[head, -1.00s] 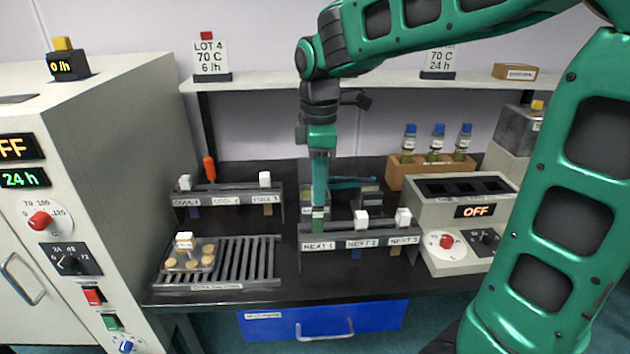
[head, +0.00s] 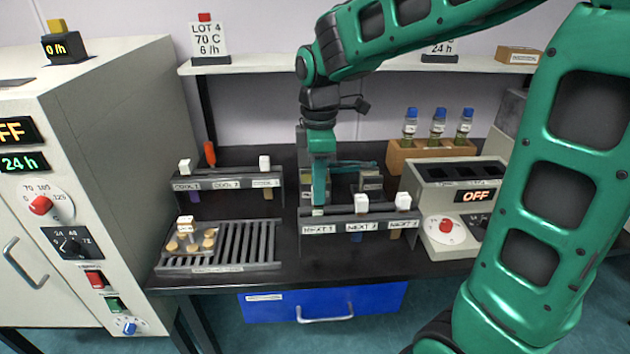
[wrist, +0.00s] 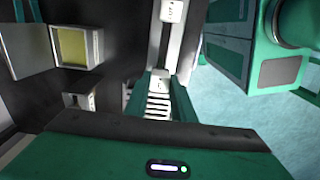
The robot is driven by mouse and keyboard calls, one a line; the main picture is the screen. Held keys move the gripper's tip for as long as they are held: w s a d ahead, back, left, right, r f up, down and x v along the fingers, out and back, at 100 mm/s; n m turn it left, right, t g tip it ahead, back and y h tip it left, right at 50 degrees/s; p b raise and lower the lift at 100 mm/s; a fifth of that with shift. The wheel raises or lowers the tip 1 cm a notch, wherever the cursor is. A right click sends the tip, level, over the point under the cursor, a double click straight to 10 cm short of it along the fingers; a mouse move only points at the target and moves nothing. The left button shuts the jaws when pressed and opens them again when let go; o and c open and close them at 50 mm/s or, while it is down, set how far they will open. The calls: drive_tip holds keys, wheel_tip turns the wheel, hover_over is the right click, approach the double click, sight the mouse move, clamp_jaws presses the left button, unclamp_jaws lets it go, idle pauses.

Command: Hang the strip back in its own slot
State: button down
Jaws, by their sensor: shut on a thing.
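My gripper (head: 318,208) points straight down at the left end of the NEXT rack (head: 336,240), right behind its NEXT 1 label (head: 318,230). It is shut on the strip, whose body is mostly hidden by the fingers and the rack front. I cannot tell whether the strip is seated in the slot. White-capped strips hang at NEXT 2 (head: 361,203) and NEXT 3 (head: 403,202). In the wrist view, the gripper fingers (wrist: 158,102) show close to a white cap (wrist: 160,77), with a second cap farther up the rack.
The COOL rack (head: 225,183) behind left has white-capped strips at both ends and an empty middle. A slatted grid (head: 245,245) holds a small tray of tan discs. A grey machine reading OFF (head: 475,196) stands close at right; bottles (head: 438,128) stand behind it.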

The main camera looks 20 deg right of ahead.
drive_tip(key=shift+f, duration=1.4)
drive_tip(key=c, duration=1.4)
unclamp_jaws()
drive_tip(key=shift+r, duration=3)
drive_tip(key=s+d+f+m, duration=0.2)
drive_tip(key=s+d+m, duration=0.6)
drive_tip(key=s+m, duration=0.2)
drive_tip(key=s+d+f+m, duration=0.3)
drive_tip(key=s+d+m, duration=0.6)
drive_tip(key=s, duration=0.4)
drive_tip(key=shift+s+f+m, duration=0.15)
drive_tip(key=shift+f+m, duration=0.2)
drive_tip(key=shift+m, duration=0.55)
